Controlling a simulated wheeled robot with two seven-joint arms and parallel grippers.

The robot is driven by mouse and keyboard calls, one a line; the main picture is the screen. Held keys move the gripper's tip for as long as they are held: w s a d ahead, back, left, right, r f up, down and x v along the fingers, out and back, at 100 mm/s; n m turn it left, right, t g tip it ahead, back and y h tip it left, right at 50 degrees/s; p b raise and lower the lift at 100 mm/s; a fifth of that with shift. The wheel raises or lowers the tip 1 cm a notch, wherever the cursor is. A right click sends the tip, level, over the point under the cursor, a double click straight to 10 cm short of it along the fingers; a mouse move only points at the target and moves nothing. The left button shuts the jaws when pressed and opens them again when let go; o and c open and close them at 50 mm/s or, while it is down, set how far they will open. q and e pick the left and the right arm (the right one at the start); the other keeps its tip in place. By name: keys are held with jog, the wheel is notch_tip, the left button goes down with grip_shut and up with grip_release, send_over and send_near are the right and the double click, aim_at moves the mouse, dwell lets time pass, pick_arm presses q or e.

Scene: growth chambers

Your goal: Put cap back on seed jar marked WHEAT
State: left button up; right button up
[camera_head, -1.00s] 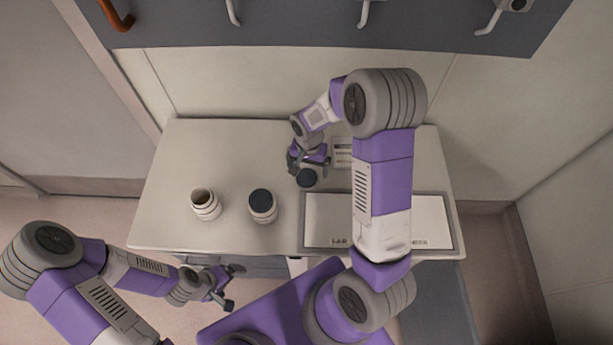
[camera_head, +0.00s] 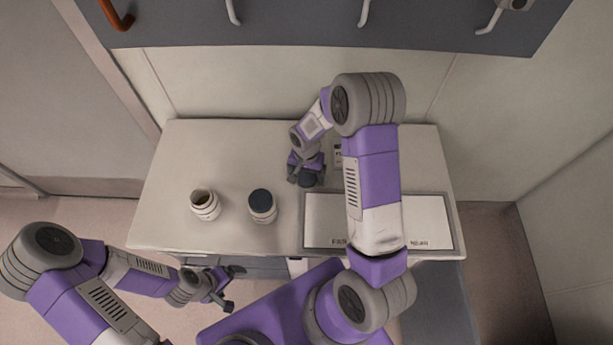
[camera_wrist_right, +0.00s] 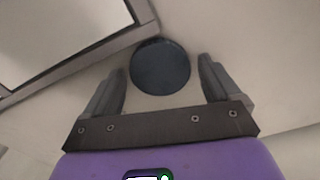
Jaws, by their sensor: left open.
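A dark round cap (camera_head: 307,180) lies on the table toward the back middle. It also shows in the right wrist view (camera_wrist_right: 160,67), in front of and between my right fingertips, with gaps on both sides. My right gripper (camera_head: 306,173) is open and close to the cap. An uncapped white jar (camera_head: 205,208) with a brownish inside stands upright at the left of the table. A white jar with a dark cap (camera_head: 262,207) stands to its right. No marking is readable on either jar. My left gripper (camera_head: 228,288) is open and empty, low in front of the table.
A framed tray or panel (camera_head: 322,220) with small labels lies at the table's front right, partly behind my right arm. A small printed card (camera_head: 338,155) lies near the right gripper. The table's left (camera_head: 185,160) is clear. Hooks hang on the back wall above.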

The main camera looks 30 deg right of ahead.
aim_at(306, 177)
jog(key=c, duration=0.8)
notch_tip(306, 177, up, 10)
jog(key=shift+p, duration=0.55)
jog(key=shift+c, duration=0.2)
